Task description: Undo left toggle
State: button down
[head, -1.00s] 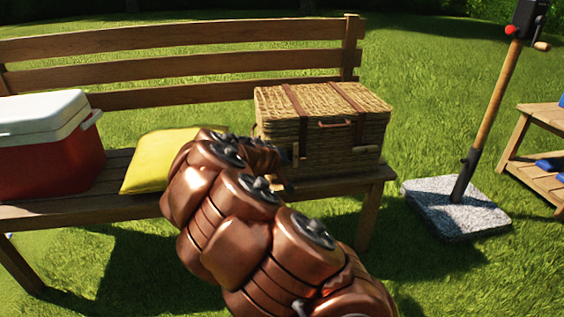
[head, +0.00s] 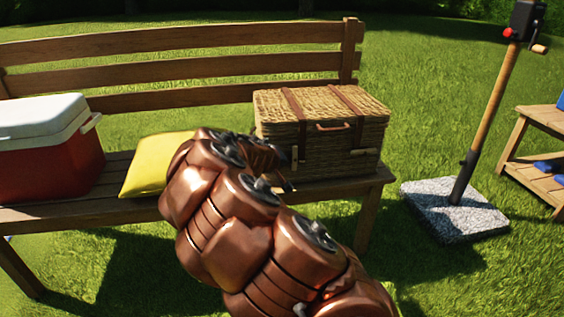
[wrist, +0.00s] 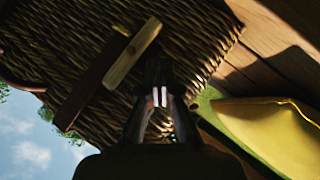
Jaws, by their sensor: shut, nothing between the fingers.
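The wicker picnic basket (head: 335,135) stands closed on the bench, with two brown leather straps. The left toggle (head: 295,157) is a small wooden bar that stands upright, in line with its strap. In the wrist view the left toggle (wrist: 132,52) lies roughly parallel to the dark strap (wrist: 85,88). The right toggle (head: 361,153) lies level across its strap. My gripper (wrist: 160,97) is shut and empty, close to the basket's front and apart from the left toggle. In the head view my arm hides most of my gripper.
A yellow cushion (head: 150,172) lies left of the basket on the wooden bench (head: 225,207). A red cooler with a white lid (head: 50,150) stands farther left. A post on a stone base (head: 455,210) stands right of the bench, with open grass between.

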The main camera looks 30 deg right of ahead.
jog(key=s+a+p, duration=0.1)
jog(key=s+a, duration=0.1)
jog(key=a, duration=1)
jog(key=shift+a+p, duration=0.4)
jog(key=shift+s, duration=0.1)
jog(key=s+d+r+m+g+y+p, duration=0.1)
jog(key=s+r+g+p, duration=0.1)
jog(key=s+r+p, duration=0.7)
jog(key=s+r+m+g+y+p, duration=0.1)
jog(key=s+r+m+g+p, duration=0.1)
jog(key=s+r+p, duration=0.75)
jog(key=s+a+r+n+g+y+p, duration=0.2)
jog(key=s+a+r+p, duration=0.5)
jog(key=s+r+p, duration=0.4)
jog(key=s+a+r+n+g+y+p, duration=0.2)
jog(key=s+a+r+y+p, duration=0.3)
jog(key=s+a+r+p, duration=0.3)
jog(key=s+r+p, duration=0.3)
jog(key=r, duration=0.1)
jog(key=shift+a+r, duration=0.3)
jog(key=shift+s, duration=0.1)
